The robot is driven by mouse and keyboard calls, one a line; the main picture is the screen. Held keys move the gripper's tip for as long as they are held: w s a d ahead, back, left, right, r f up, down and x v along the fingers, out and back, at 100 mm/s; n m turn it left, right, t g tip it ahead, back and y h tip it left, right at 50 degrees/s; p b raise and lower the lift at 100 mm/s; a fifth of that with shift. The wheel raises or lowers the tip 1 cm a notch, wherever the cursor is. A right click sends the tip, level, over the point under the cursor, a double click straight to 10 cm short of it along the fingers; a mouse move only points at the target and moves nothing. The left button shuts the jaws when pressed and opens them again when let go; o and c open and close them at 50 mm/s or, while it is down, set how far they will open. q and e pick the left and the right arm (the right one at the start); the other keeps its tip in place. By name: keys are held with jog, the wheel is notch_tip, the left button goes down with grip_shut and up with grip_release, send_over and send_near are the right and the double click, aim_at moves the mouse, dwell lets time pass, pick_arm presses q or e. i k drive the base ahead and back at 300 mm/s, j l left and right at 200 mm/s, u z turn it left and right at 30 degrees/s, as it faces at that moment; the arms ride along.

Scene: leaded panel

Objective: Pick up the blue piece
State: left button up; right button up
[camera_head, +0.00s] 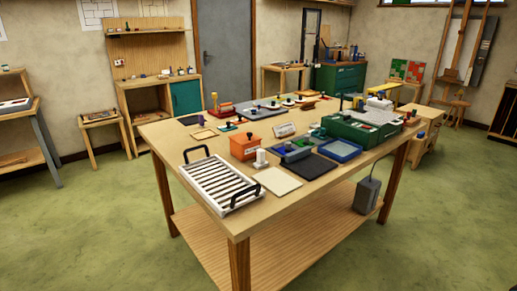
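A wooden workbench (240,219) stands in the middle of the room with many small items on it. A blue-rimmed tray (341,150) lies near its right front edge. Left of that tray is a low blue-grey holder (291,151) with small green and dark parts in it. A small teal-blue flat item (228,127) with a dark knob lies farther back, left of the middle. Things are small at this distance, and I cannot tell which one is the blue piece. Neither of my grippers is in view.
A white slatted rack (220,186) with black handles fills the near left corner. An orange box (245,147), a cream board (278,181), a black mat (313,167) and a green machine (361,130) crowd the top. Green floor (95,225) is open around the bench.

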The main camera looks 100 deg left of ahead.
aim_at(282, 149)
jog(key=u, duration=3.35)
jog(key=l+u, duration=0.1)
jog(key=u, duration=0.35)
jog(key=l+u, duration=0.15)
jog(key=u, duration=0.3)
jog(key=i+l+u, duration=0.1)
jog(key=u, duration=0.35)
jog(key=k+l+u, duration=0.1)
jog(key=l+u, duration=0.3)
jog(key=k+l+u, duration=0.15)
jog(key=l+u, duration=0.2)
jog(key=l, duration=0.15)
jog(key=k+l+u, duration=0.15)
jog(key=l, duration=0.15)
jog(key=k+l+u, duration=0.15)
jog(key=l, duration=0.2)
jog(key=k+l+u, duration=0.15)
jog(key=i+l, duration=0.05)
jog(key=l, duration=0.05)
